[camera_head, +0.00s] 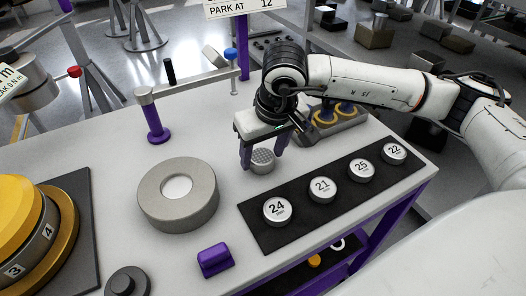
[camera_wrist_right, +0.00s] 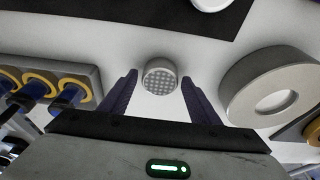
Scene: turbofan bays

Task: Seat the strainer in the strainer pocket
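The strainer (camera_head: 262,160) is a small round grey piece with a dotted, mesh-like top, standing upright on the white table. It also shows in the right wrist view (camera_wrist_right: 160,76), centred between the fingertips. My right gripper (camera_head: 263,153) is open over the strainer, one dark finger to each side, with a visible gap on both sides in the wrist view (camera_wrist_right: 159,80). A thick grey ring (camera_head: 152,197) with a round central opening, likely the strainer pocket, lies left of the strainer; it also shows in the wrist view (camera_wrist_right: 240,85). My left gripper is not in view.
A black mat (camera_head: 296,229) holds several numbered silver discs at the front right. A grey tray (camera_head: 345,124) with yellow rings stands behind my right gripper. A purple block (camera_head: 214,260), a purple post (camera_head: 155,125) with an arm, and a yellow-topped drum (camera_head: 20,225) stand around the ring.

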